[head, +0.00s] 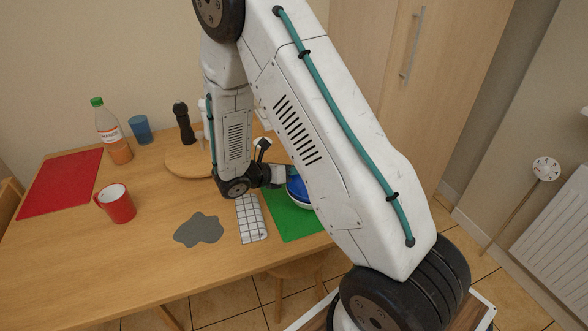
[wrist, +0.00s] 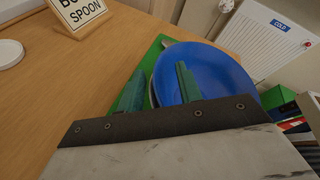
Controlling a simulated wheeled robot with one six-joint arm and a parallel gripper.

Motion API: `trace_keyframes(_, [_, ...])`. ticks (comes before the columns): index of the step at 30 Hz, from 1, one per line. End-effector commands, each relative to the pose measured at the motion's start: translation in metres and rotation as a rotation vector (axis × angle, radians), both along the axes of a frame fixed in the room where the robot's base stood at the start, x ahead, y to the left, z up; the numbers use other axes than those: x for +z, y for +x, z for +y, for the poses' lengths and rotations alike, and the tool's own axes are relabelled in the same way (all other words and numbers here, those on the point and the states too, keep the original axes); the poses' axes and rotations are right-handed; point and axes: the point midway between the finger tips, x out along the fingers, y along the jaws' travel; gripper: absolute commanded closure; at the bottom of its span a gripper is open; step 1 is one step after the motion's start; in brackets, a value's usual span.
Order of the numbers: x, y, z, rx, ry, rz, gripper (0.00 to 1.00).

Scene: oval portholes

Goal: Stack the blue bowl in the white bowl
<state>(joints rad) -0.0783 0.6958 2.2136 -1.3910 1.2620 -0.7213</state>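The blue bowl (head: 297,188) stands over the green mat (head: 290,224), partly hidden behind my arm. It also fills the middle right of the wrist view (wrist: 222,72). A whitish edge shows under it in the head view; I cannot tell whether this is the white bowl. No white bowl is clearly seen elsewhere. My gripper (wrist: 158,68) is at the bowl's near left rim. Its two green fingers are apart, one over the inside of the bowl and one outside over the mat. A gap shows between fingers and rim.
A checkered cloth (head: 250,219) and a grey patch (head: 199,230) lie left of the mat. A red mug (head: 116,204), bottle (head: 112,132), blue cup (head: 141,129) and pepper mill (head: 184,123) stand farther left. A sign (wrist: 80,12) stands near the bowl.

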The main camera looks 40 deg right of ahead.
Motion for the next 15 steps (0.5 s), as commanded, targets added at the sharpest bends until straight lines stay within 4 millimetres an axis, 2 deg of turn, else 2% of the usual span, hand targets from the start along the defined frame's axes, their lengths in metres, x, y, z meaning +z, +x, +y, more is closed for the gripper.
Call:
trace_keyframes(5, [0.002,0.000,0.000,0.000,0.000,0.000,0.65])
trace_keyframes(8, [0.010,0.000,0.000,0.001,0.000,-0.002,0.65])
trace_keyframes(15, [0.026,0.002,0.046,0.006,0.000,-0.003,0.65])
